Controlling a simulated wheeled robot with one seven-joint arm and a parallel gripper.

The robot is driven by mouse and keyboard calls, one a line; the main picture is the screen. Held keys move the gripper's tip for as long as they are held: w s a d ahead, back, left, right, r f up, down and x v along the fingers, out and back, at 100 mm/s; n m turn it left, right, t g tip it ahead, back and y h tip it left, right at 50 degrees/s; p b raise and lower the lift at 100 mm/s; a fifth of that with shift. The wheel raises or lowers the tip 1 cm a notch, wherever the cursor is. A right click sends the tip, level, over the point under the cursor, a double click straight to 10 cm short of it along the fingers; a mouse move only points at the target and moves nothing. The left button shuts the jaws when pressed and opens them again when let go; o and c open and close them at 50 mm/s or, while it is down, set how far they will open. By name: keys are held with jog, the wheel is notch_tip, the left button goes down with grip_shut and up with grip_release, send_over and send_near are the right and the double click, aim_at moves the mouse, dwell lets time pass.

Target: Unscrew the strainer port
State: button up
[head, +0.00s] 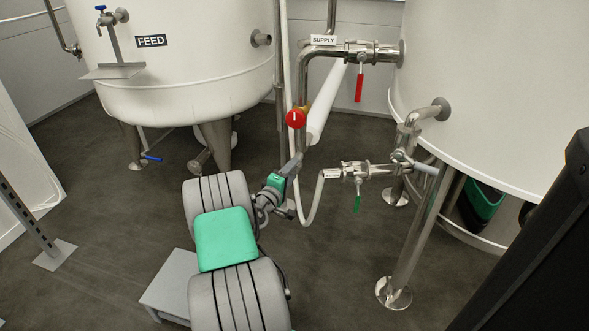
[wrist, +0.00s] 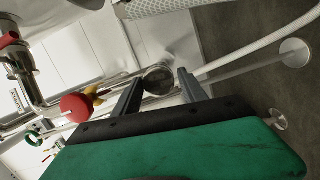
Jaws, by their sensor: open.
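The strainer port shows in the wrist view as a dark round cap (wrist: 158,79) on the pipework. My gripper (wrist: 160,76) is open, with one finger on each side of the cap in that picture. I cannot tell whether the fingers touch it or how deep they reach. In the head view my gripper (head: 293,168) is at the lower end of the vertical supply pipe, below the red round knob (head: 296,119). There the cap is hidden or too small to make out.
The red knob also shows in the wrist view (wrist: 76,108), left of the fingers. The feed tank (head: 190,70) stands left and another white tank (head: 480,90) right. A red-handled valve (head: 359,84), a green-handled valve (head: 357,195) and a pale hose (head: 315,205) are close by.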

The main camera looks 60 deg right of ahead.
jog(key=m+t, duration=0.1)
jog(key=m, duration=0.4)
jog(key=m+t+y, duration=0.1)
jog(key=m, duration=0.5)
jog(key=m+t+y, duration=0.1)
jog(key=m, duration=0.5)
jog(key=shift+s+r+t, duration=0.2)
jog(key=shift+t, duration=0.2)
jog(key=m+t, duration=0.1)
jog(key=m, duration=0.4)
grip_shut()
